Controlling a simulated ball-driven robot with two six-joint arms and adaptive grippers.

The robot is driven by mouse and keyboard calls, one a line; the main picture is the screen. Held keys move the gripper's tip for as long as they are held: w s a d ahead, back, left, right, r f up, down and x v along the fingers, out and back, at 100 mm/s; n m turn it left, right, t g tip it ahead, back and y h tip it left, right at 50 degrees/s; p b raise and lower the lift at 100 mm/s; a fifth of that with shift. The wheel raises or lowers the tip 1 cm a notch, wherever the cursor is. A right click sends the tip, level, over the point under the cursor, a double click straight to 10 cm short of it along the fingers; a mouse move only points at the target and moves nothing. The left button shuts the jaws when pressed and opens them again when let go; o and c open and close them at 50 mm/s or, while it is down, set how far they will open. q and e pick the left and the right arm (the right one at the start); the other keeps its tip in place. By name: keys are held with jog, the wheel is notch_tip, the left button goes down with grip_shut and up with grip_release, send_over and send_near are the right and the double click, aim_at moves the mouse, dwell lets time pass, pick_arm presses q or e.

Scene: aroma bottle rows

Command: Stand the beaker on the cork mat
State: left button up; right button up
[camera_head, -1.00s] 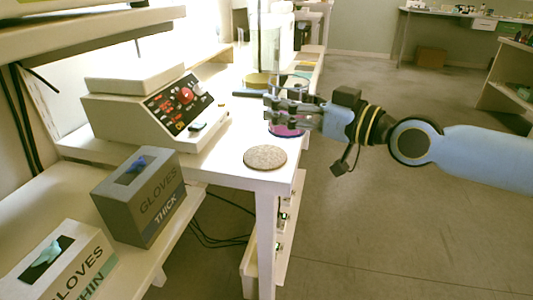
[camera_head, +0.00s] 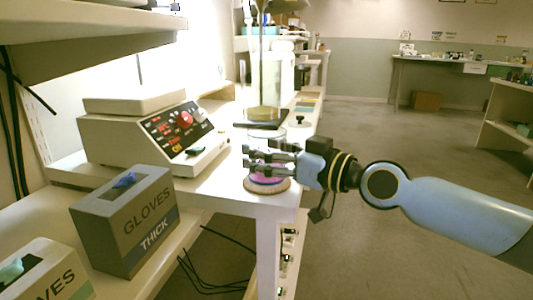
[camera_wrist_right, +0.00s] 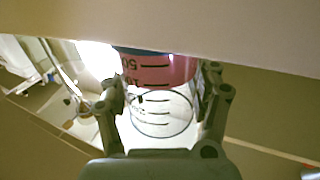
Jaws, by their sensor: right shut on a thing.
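The beaker (camera_head: 268,181) is clear with pink-purple liquid in the bottom. It is upright over the cork mat (camera_head: 266,191), whose front rim shows below it. I cannot tell whether its base touches the mat. My right gripper (camera_head: 268,159) comes in from the right and is shut around the beaker's side, partly hiding it. In the right wrist view the beaker (camera_wrist_right: 155,70) has dark graduation marks and stands between the fingers of the right gripper (camera_wrist_right: 160,95). My left gripper is not in view.
A hotplate-like device (camera_head: 160,125) with red knobs stands left of the mat. A tall glass cylinder (camera_head: 264,80) stands behind. Glove boxes (camera_head: 125,225) fill the lower left shelf. The table's right edge is close to the mat.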

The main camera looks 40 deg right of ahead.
jog(key=shift+f, duration=0.1)
jog(key=o, duration=1.4)
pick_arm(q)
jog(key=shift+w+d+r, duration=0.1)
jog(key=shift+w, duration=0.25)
pick_arm(e)
jog(key=p+v, duration=0.1)
jog(key=v, duration=0.2)
jog(key=shift+s+d, duration=0.1)
jog(key=shift+s, duration=0.15)
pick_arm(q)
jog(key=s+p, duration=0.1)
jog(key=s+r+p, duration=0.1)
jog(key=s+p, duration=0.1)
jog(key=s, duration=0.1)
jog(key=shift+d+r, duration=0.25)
pick_arm(e)
jog(key=v, duration=0.8)
jog(key=shift+s, duration=0.25)
